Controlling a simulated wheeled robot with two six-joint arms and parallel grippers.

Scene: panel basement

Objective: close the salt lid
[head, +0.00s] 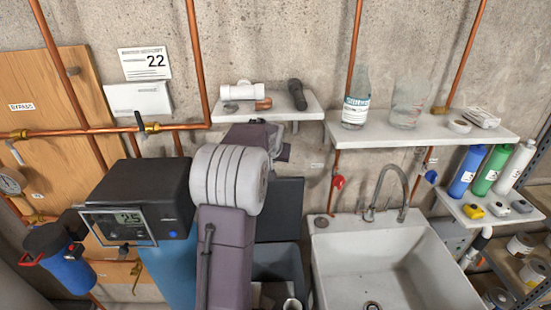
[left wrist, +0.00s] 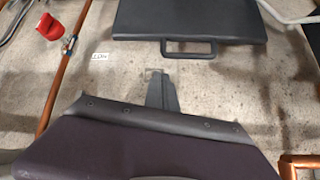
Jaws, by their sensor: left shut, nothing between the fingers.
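The salt lid (head: 285,215) is a dark grey flat panel. In the head view it stands upright and open behind the grey salt bin (head: 290,258), partly hidden by my left arm. In the left wrist view the lid (left wrist: 190,18) is at the top, with its loop handle (left wrist: 188,54) on the edge facing my gripper. My left gripper (left wrist: 154,72) is shut and empty, close to the handle in the picture, with bare wall showing around it. In the head view my left gripper (head: 282,153) is above the lid, below the small shelf. My right gripper is out of view.
A black control head (head: 145,190) with a display stands left of my arm. A white sink (head: 375,265) is to the right. A small shelf (head: 295,107) with pipe fittings is above. A red valve (head: 338,182) and copper pipes are on the wall.

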